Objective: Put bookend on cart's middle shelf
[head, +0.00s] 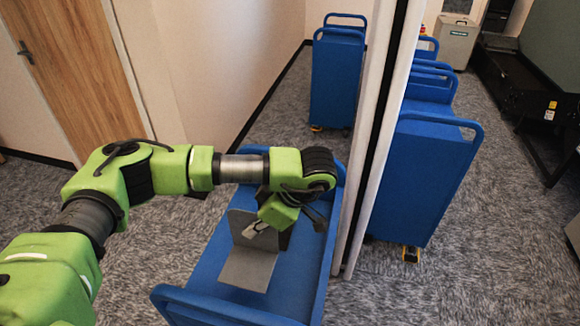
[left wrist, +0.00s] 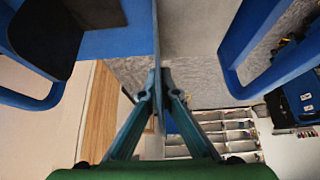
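The bookend (head: 248,268) is a grey L-shaped metal piece with an upright plate and a flat base. In the head view it is over the top surface of a blue cart (head: 205,268); I cannot tell whether its base touches. My left gripper (head: 254,230) reaches over the cart from the left and is closed on the upright plate. In the left wrist view the fingertips (left wrist: 160,76) meet around the thin plate, seen nearly edge-on. The cart's lower shelves are hidden in the head view. My right gripper is not in view.
A white partition post (head: 372,150) stands close to the cart's right side. More blue carts stand behind (head: 337,80) and to the right (head: 425,175). A wooden door (head: 70,75) is at the left. Carpet (head: 150,255) is open left of the cart.

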